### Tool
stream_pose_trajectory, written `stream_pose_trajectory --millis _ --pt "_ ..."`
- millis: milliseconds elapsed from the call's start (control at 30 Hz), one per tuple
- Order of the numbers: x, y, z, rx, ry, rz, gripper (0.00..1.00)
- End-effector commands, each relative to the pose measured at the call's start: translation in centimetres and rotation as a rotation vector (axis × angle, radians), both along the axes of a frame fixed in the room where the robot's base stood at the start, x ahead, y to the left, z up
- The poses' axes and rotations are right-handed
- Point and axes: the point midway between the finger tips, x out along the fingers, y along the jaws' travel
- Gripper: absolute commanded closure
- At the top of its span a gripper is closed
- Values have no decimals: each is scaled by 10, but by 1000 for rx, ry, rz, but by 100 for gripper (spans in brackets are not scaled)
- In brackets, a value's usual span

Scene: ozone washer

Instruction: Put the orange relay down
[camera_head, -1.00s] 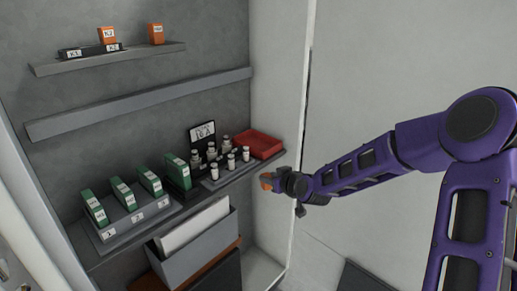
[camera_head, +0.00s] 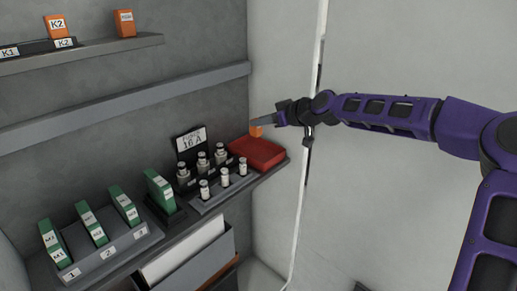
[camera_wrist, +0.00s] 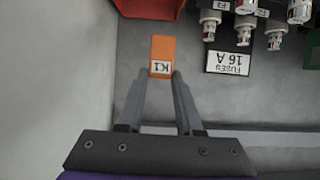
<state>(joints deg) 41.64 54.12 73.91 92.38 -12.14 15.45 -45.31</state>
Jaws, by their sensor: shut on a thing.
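An orange relay (camera_wrist: 162,52) with a white label reading K1 is held between the fingertips of my gripper (camera_wrist: 160,76) in the wrist view. In the head view my gripper (camera_head: 262,123) is at the right end of the shelf, with the orange relay (camera_head: 256,131) at its tips. The relay is just above the back of a red tray (camera_head: 258,152), apart from it or touching, I cannot tell. The red tray (camera_wrist: 150,8) also shows at the top of the wrist view.
Fuses (camera_head: 222,178) stand in a grey holder left of the tray, by a "Fuses 16 A" sign (camera_head: 191,141). Green modules (camera_head: 124,205) fill a numbered rack (camera_head: 110,250) further left. An upper shelf (camera_head: 100,50) holds two orange relays (camera_head: 125,23) and a dark K1/K2 base (camera_head: 20,50).

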Motion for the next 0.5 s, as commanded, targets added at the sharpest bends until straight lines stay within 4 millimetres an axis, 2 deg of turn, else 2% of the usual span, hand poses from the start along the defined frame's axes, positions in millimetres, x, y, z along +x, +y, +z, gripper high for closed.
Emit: stream_pose_trajectory --millis 233,500 --pt "-1 1 -45 1 5 1 100" --pt "-1 1 -76 0 4 2 100"
